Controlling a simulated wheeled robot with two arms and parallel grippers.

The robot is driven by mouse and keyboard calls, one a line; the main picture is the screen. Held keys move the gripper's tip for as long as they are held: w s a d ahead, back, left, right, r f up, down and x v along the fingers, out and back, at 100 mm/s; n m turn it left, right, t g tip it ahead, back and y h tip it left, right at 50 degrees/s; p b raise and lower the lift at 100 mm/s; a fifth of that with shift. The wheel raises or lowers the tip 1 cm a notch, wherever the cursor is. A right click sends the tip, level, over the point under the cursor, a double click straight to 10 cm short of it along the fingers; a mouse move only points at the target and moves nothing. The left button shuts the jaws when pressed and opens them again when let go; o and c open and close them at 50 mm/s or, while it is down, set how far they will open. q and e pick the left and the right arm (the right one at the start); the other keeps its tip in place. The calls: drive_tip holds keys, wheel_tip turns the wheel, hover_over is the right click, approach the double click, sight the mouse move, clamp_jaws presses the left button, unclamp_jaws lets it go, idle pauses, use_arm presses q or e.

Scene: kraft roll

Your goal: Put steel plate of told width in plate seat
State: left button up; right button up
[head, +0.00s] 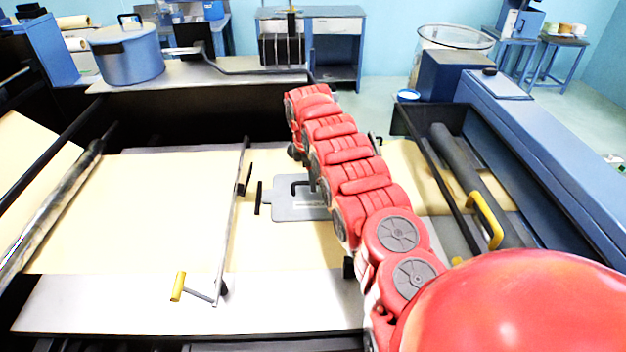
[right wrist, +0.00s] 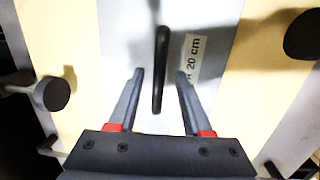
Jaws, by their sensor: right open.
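A grey steel plate (head: 295,208) with a black handle lies flat on the cream paper in the middle of the head view, partly behind my right arm. In the right wrist view the plate (right wrist: 215,25) carries a white label reading "20 cm". My right gripper (right wrist: 160,73) is open over it, fingers on either side of the black handle (right wrist: 161,65); I cannot tell whether they touch it. In the head view the arm mostly hides this gripper. I cannot identify the plate seat for certain. My left gripper is not in view.
A thin bar with a yellow handle (head: 178,287) crosses the paper left of the plate. A metal roller (head: 55,205) lies farther left. A dark trough with a grey roller (head: 465,165) and yellow handle is right. A blue pot (head: 125,62) stands on the back shelf.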

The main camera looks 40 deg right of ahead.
sight(309, 197)
wheel_tip(309, 197, up, 10)
drive_tip(key=a, duration=0.1)
drive_tip(key=shift+s+a, duration=0.15)
drive_tip(key=shift+a, duration=0.05)
drive_tip(key=shift+r+p, duration=0.2)
drive_tip(key=shift+p, duration=0.15)
